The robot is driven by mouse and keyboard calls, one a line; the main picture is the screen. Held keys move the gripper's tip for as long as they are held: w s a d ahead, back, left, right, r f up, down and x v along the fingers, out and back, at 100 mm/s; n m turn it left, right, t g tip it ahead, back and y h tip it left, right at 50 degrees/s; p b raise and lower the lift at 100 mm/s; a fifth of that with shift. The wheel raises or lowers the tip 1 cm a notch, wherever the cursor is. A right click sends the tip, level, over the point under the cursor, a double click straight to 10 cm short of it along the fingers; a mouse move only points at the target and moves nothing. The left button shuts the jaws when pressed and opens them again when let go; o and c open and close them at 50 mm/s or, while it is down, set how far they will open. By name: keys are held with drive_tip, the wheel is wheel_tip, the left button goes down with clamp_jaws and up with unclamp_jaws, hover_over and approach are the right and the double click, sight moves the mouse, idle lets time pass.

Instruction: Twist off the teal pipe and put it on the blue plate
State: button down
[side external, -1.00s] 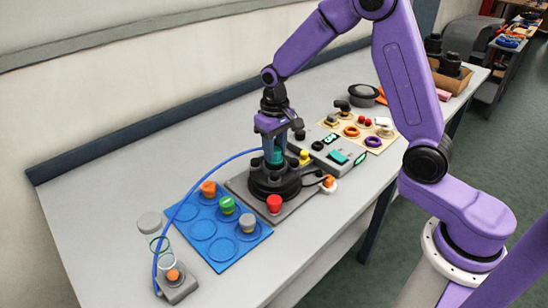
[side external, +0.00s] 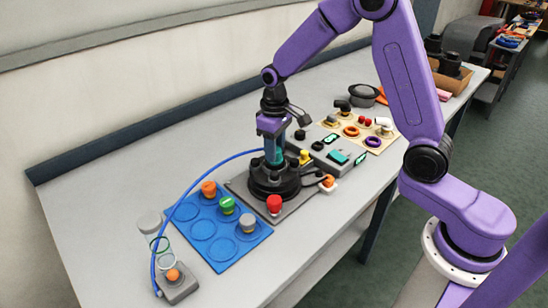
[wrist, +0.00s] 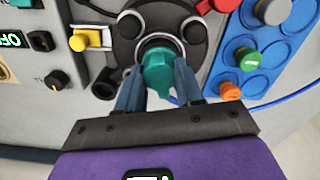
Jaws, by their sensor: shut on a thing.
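The teal pipe (wrist: 158,70) stands in the round black fixture (side external: 272,182). In the side view its teal part (side external: 274,155) shows between my fingers, just above the fixture. My gripper (wrist: 157,88) is shut on the teal pipe, with one finger on each side of it. It points down over the fixture in the side view (side external: 274,153). The pipe's lower end is hidden inside the fixture. The blue plate (side external: 218,256) lies left of the fixture and has round recesses. An orange, a green and a grey piece stand on it, and several recesses are empty.
A red knob (side external: 274,203) stands at the fixture's front corner, near the plate. A blue hose (side external: 199,173) arcs from the fixture to a small stand (side external: 177,285) at the left. A control panel (side external: 333,150) with a yellow valve lies to the right.

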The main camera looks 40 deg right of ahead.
drive_tip(key=shift+n, duration=0.8)
drive_tip(key=shift+n, duration=0.3)
unclamp_jaws()
drive_tip(key=shift+r, duration=0.15)
drive_tip(key=shift+r, duration=3.35)
